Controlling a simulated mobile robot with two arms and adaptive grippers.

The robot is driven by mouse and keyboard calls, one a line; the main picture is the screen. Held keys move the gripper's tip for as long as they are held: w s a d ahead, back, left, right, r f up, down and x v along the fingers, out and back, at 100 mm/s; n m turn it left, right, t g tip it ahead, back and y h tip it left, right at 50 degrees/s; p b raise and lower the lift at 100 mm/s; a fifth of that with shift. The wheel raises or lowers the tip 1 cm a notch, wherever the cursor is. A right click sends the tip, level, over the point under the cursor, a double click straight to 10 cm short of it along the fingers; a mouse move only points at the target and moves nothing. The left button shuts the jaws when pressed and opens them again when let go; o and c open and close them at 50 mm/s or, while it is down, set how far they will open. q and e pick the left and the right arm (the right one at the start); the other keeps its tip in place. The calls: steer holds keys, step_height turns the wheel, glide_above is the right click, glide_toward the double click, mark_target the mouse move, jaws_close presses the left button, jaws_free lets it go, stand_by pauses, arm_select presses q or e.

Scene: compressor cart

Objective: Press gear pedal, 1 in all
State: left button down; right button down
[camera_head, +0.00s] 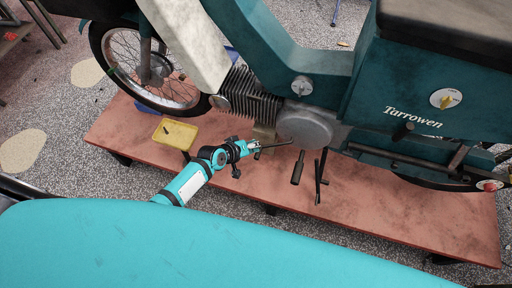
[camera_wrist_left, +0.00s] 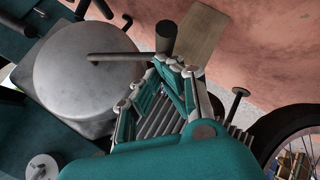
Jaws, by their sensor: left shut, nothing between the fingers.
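The gear pedal (camera_head: 275,145) is a thin dark lever. It runs left from the round grey engine cover (camera_head: 310,127) of a teal moped. In the left wrist view the gear pedal (camera_wrist_left: 115,57) is a grey rod crossing the cover, with a dark cylindrical peg at its end. My left gripper (camera_head: 254,147) is shut and empty, right at the peg end of the lever. In the left wrist view its fingertips (camera_wrist_left: 175,66) lie just below the peg. Whether they touch it I cannot tell. My right gripper is not in view.
The moped stands on a low reddish bench (camera_head: 390,215). A yellow tray (camera_head: 175,133) sits on the bench left of my gripper. A dark footpeg (camera_head: 298,168) and a darker lever (camera_head: 320,180) hang right of the gear pedal. The finned cylinder (camera_head: 250,97) is behind my gripper.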

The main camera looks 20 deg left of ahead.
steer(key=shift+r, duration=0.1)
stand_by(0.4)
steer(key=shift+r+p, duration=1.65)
steer(key=shift+p, duration=0.15)
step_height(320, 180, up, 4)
steer(key=p, duration=0.4)
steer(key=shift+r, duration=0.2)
